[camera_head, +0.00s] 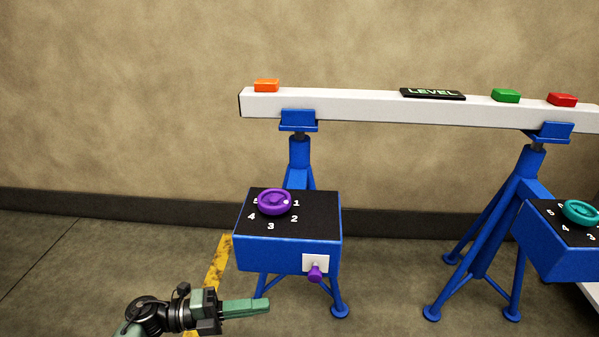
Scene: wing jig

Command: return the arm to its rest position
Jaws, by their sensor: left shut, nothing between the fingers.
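My left gripper (262,305) comes in from the bottom left. Its fingers are shut with nothing between them, and they point right. It is below and in front of the blue control box (270,251), apart from it in the picture. The box carries a purple dial (275,201) on its black numbered top, with a white dot on the side toward the 1. A purple knob (315,274) on a white plate sits on the box's front. My right gripper is not in view.
A white beam (350,106) rests on blue stands (299,152). It carries an orange block (266,85), a LEVEL sign (432,94), a green block (506,96) and a red block (562,100). A second box with a teal dial (581,212) is at right. Open floor (80,270) lies left.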

